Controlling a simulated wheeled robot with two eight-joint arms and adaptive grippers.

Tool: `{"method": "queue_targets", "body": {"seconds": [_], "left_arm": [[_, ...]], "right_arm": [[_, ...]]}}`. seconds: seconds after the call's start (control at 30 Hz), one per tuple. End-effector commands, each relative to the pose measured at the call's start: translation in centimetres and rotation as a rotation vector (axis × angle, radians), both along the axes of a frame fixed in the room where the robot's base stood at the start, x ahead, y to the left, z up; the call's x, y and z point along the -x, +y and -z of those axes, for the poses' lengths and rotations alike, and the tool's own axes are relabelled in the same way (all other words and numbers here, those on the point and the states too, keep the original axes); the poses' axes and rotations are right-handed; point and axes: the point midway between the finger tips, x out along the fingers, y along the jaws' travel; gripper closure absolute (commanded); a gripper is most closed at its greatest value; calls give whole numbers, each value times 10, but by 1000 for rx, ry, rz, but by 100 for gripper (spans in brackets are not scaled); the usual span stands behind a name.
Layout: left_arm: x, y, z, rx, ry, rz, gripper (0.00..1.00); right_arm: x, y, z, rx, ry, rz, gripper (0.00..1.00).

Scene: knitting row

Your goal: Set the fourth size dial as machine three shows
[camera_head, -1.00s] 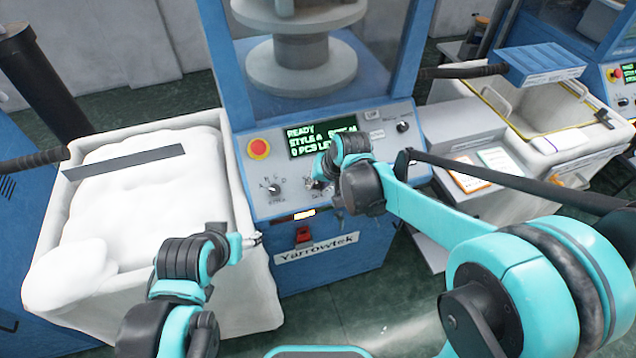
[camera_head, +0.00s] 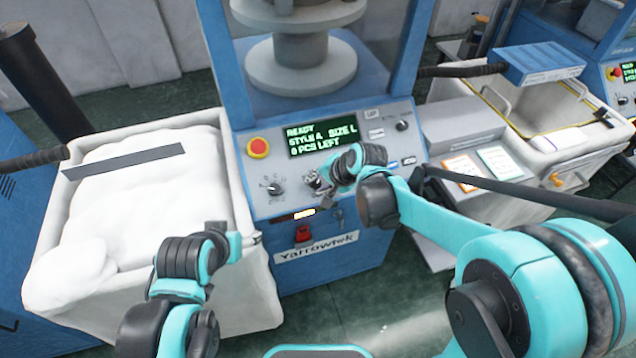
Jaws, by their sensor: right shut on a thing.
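A blue knitting machine's sloped grey panel (camera_head: 352,125) faces me. Its green-lettered display (camera_head: 322,138) reads READY, STYLE A, SIZE L, 0 PCS LEFT. The size dial (camera_head: 311,178) sits below the display and is largely hidden by my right gripper (camera_head: 317,185), which is shut on it; its pointer cannot be read. The style dial (camera_head: 272,188) is to its left and uncovered. My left gripper (camera_head: 254,239) hangs before the machine's left front edge, beside the white bin, apart from the panel; its fingers are too small to judge.
A red stop button (camera_head: 258,148) is at the panel's upper left, and another knob (camera_head: 402,125) at its right. A white bin (camera_head: 262,290) of pale material stands left. Orange and green cards (camera_head: 462,172) lie right. Another machine's display (camera_head: 629,71) is cut off at the far right.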

Motion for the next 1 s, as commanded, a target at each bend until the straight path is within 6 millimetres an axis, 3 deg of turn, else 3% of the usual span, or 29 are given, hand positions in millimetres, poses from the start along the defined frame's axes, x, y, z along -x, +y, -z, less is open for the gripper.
{"method": "queue_targets", "body": {"seconds": [0.43,0.47,0.53,0.87,1.0], "left_arm": [[0,0,0,0,0,0,34],[0,0,0,0,0,0,34],[0,0,0,0,0,0,34],[0,0,0,0,0,0,34],[0,0,0,0,0,0,34]], "right_arm": [[0,0,0,-7,3,10,100],[0,0,0,-7,3,10,73],[0,0,0,-7,3,10,55],[1,-1,-1,-7,2,9,54],[6,-6,-11,-7,2,10,54]]}}
